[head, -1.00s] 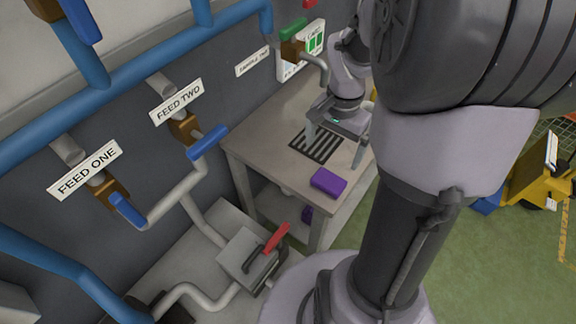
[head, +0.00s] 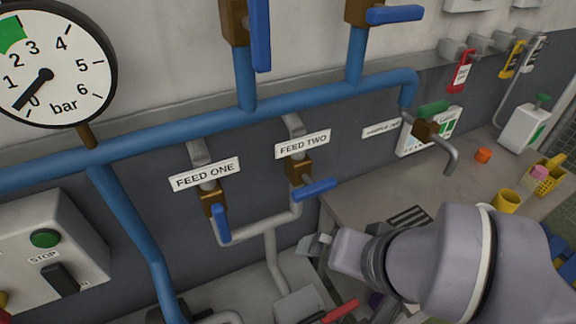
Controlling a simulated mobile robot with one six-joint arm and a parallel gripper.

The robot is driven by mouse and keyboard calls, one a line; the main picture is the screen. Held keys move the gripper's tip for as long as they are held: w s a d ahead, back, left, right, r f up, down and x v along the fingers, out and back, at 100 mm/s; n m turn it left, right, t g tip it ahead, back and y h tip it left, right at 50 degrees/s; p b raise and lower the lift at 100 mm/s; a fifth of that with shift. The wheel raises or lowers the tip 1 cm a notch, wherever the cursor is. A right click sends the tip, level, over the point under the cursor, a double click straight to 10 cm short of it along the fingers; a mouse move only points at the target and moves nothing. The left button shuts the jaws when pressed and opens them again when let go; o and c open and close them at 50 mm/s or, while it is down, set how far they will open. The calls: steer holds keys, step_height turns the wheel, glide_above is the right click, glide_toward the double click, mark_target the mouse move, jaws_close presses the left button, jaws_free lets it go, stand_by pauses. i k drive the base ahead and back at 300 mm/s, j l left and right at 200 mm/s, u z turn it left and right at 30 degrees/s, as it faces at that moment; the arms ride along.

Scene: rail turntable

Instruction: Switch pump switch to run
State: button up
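The pump switch is a black knob (head: 60,279) on a pale grey control box (head: 88,240) at the lower left of the head view. A STOP label (head: 43,257) is just above it, and a partly hidden label ending in N is at its lower right. The knob looks turned towards the STOP side. A green round button or lamp (head: 45,238) is above it. My gripper (head: 314,245) is in the lower middle, well to the right of the box and apart from it. Its fingers are small and mostly hidden by my arm, so their opening does not show.
Blue pipes (head: 135,222) run between the box and my gripper. Blue-handled valves at FEED ONE (head: 221,222) and FEED TWO (head: 314,190) stick out from the wall. A red lever (head: 340,312) is below. A pressure gauge (head: 85,70) is above, its needle near 0.

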mark_target(56, 275)
steer(key=u, duration=2.1)
